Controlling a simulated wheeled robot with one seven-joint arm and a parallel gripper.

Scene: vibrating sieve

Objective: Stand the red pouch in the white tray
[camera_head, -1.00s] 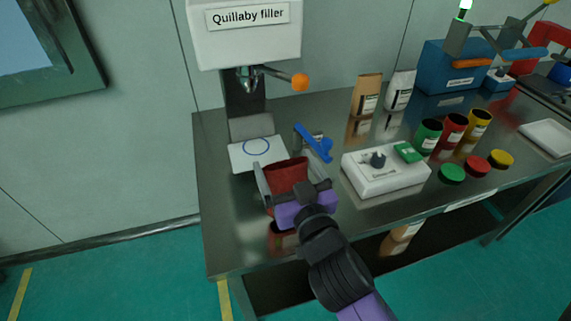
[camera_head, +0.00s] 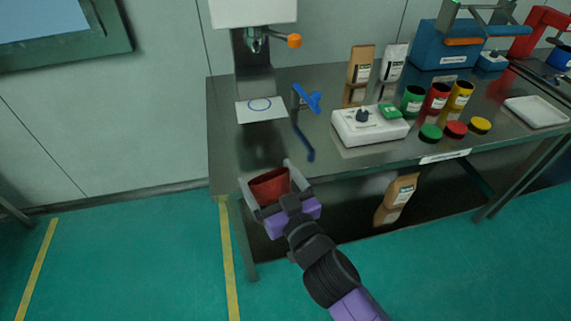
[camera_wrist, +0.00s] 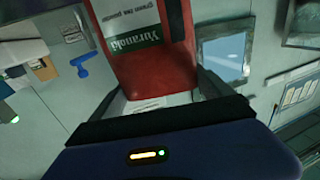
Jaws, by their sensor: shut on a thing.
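My gripper (camera_head: 265,178) is shut on the red pouch (camera_head: 269,189), with one finger on each side of it. The pouch is upright with its top edge showing, near the bench's front left edge. In the wrist view the red pouch (camera_wrist: 155,72) fills the middle between the fingers and bears a white and green label. The white tray (camera_head: 537,112) lies on the bench at the far right, well away from my gripper, and looks empty.
The filler (camera_head: 254,62) stands at the back left above a plate with a blue ring (camera_head: 260,107).

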